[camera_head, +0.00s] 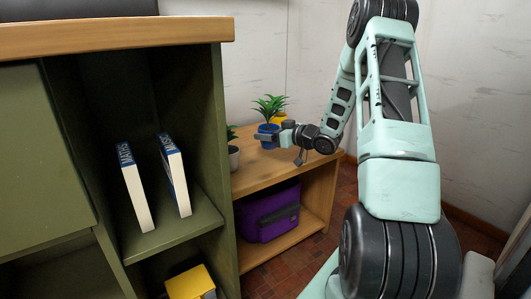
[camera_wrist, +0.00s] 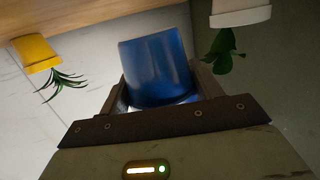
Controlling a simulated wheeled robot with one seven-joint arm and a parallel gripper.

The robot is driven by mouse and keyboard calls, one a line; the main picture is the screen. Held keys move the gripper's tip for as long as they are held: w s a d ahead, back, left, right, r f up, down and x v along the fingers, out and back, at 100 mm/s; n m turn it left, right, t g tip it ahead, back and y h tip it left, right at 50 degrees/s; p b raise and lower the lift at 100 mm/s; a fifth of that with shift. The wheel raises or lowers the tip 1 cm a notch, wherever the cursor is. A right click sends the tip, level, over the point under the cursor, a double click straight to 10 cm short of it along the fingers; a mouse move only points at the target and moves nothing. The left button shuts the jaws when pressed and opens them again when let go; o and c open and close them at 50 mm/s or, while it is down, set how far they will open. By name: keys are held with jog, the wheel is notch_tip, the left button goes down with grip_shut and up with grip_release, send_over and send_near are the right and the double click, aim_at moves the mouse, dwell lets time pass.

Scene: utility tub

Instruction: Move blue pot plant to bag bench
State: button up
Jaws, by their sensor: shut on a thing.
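The blue pot plant (camera_head: 268,132), a small blue pot with spiky green leaves, is at the far end of the wooden bench (camera_head: 258,172). A purple bag (camera_head: 268,213) sits on the shelf under the bench top. My gripper (camera_head: 268,138) is shut on the blue pot from the right side. In the wrist view the blue pot (camera_wrist: 154,68) fills the space between the two fingers, and its leaves are out of sight. I cannot tell whether the pot's base touches the bench top.
A yellow pot plant (camera_head: 280,117) stands behind the blue one, and it also shows in the wrist view (camera_wrist: 36,54). A white pot plant (camera_head: 233,157) is partly hidden by the green cabinet (camera_head: 215,120). The cabinet holds two upright books (camera_head: 174,175) and a yellow object (camera_head: 190,283).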

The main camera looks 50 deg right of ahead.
aim_at(270, 146)
jog(key=shift+f+b, duration=1.3)
jog(key=shift+f, duration=1.3)
jog(key=shift+f, duration=0.15)
jog(key=o, duration=1.2)
jog(key=shift+c, duration=0.2)
jog(key=shift+s+r, duration=0.25)
jog(key=p+v, duration=0.4)
jog(key=v, duration=0.7)
jog(key=shift+s+p, duration=0.3)
jog(key=shift+p, duration=0.05)
